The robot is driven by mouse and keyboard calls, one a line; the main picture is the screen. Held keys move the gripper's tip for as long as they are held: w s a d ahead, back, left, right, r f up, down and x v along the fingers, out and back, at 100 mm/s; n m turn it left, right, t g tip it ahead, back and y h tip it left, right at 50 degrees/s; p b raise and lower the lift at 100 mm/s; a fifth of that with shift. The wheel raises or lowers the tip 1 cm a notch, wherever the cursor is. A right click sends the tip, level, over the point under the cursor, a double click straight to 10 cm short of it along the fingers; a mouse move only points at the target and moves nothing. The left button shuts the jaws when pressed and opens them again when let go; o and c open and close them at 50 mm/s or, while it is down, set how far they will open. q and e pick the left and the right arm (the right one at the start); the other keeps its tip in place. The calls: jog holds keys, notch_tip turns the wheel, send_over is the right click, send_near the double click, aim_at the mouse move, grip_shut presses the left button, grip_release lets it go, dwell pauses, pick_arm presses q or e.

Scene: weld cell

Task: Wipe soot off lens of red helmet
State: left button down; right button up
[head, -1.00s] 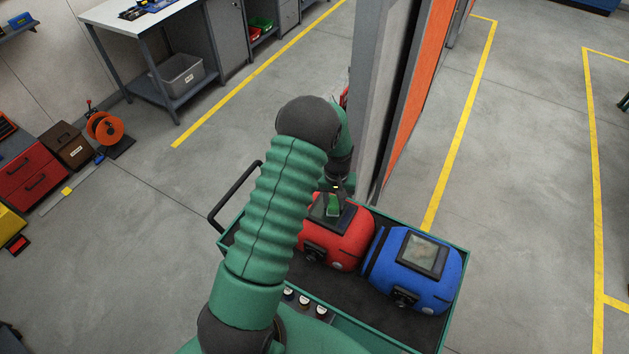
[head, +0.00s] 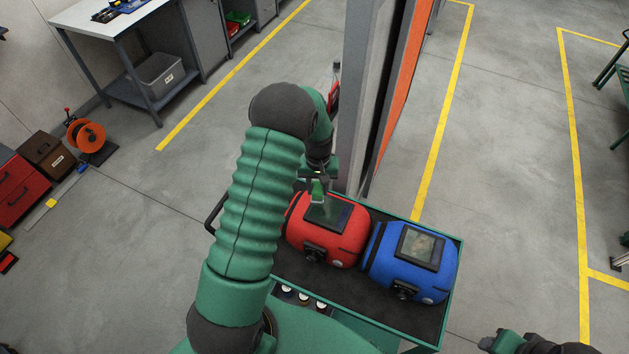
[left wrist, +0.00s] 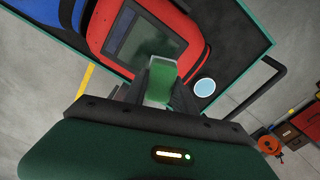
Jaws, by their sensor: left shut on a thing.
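The red helmet (head: 318,236) lies in a green-rimmed tray (head: 452,262), with its dark rectangular lens (head: 334,215) facing up. My left gripper (head: 317,178) is shut on a green wiping pad (head: 317,189) at the lens's upper-left edge. In the left wrist view the pad (left wrist: 166,68) overlaps the lens (left wrist: 132,42); I cannot tell whether it touches.
A blue helmet (head: 422,278) with a smudged-looking lens (head: 421,247) lies right of the red one. Small bottles (head: 303,297) stand at the tray's near side. A grey and orange partition (head: 385,100) rises just behind the tray.

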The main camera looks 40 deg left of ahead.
pick_arm(q)
jog(key=shift+d+r+p, duration=0.15)
jog(key=shift+r+p, duration=0.65)
jog(key=shift+r, duration=0.75)
